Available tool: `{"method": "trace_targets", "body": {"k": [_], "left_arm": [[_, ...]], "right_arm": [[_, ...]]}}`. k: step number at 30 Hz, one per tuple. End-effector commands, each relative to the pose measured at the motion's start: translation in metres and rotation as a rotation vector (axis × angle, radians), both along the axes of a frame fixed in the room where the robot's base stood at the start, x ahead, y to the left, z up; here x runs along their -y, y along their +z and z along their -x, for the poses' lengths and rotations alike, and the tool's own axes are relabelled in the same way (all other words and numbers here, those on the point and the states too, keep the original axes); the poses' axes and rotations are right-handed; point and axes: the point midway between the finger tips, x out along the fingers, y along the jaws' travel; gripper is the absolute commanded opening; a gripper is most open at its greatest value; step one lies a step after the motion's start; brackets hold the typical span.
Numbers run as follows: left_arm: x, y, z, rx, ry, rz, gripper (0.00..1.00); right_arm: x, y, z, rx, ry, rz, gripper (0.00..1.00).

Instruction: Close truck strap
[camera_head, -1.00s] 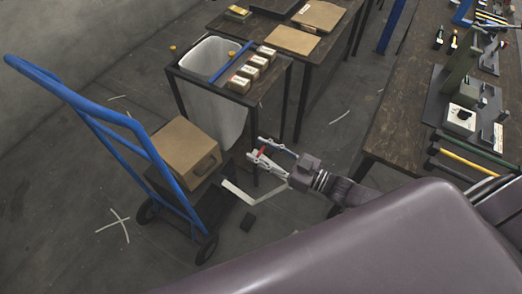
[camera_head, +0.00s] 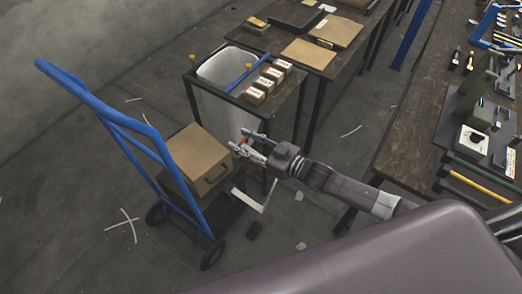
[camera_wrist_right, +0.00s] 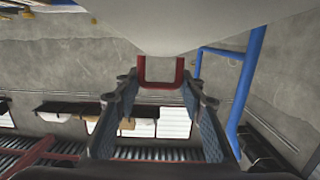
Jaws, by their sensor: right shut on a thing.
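The blue hand truck (camera_head: 160,150) stands at the left and carries a brown box (camera_head: 205,155) with a handle on its front. My right gripper (camera_head: 240,148) is beside the upper right edge of the box; I cannot tell whether they touch. It is shut on a small red U-shaped strap handle, which shows between the fingertips in the right wrist view (camera_wrist_right: 160,82). Whether a strap runs from the red handle is not clear. In the wrist view a blue truck bar (camera_wrist_right: 245,85) is to the right of the gripper. My left gripper is not in view.
A white bin (camera_head: 220,100) in a dark-framed stand with several small boxes (camera_head: 262,88) is behind my right gripper. A workbench (camera_head: 410,130) with tools is at the right. A pale angled strip (camera_head: 252,203) lies near the truck. Floor at the left is clear.

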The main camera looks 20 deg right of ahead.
Motion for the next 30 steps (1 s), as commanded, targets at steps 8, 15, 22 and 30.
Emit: {"method": "trace_targets", "body": {"k": [8,15,22,30], "left_arm": [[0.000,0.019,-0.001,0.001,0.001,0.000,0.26],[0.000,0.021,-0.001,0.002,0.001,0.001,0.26],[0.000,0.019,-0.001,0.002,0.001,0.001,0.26],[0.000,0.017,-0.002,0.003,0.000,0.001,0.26]], "right_arm": [[-0.043,0.014,-0.052,-0.105,0.006,0.088,0.00],[-0.070,0.012,-0.088,-0.185,0.004,0.151,0.00],[-0.089,0.007,-0.112,-0.243,0.004,0.195,0.00],[-0.103,0.004,-0.129,-0.282,0.004,0.222,0.00]]}}
